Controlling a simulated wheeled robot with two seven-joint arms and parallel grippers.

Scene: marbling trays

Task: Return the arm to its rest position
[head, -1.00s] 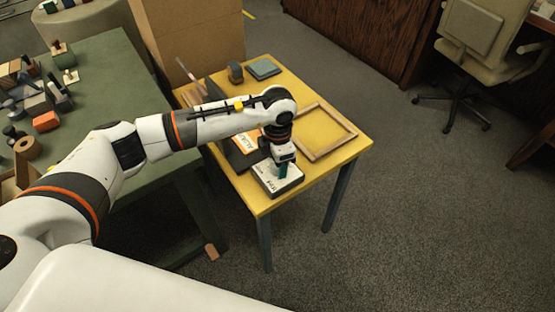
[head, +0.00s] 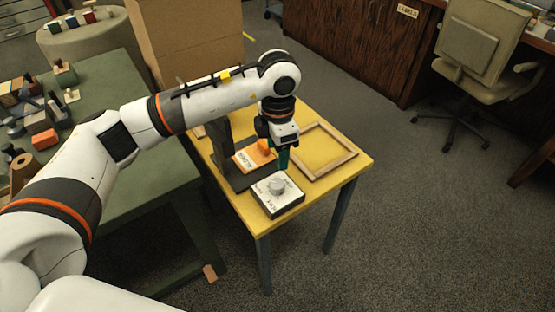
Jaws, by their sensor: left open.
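My left arm comes in from the left of the head view and reaches over the small yellow table (head: 318,195). My left gripper (head: 283,168) is open and points down, a little above and behind a white-topped block (head: 270,203) with a round grey knob (head: 276,186). Nothing shows between its fingers. My right gripper is out of view.
A wooden frame (head: 345,157) lies on the yellow table, right of the gripper. A dark tray (head: 229,177) with an orange-and-white label card (head: 252,157) lies left. A green table (head: 140,200) with several blocks stands further left. An office chair (head: 480,65) stands at right.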

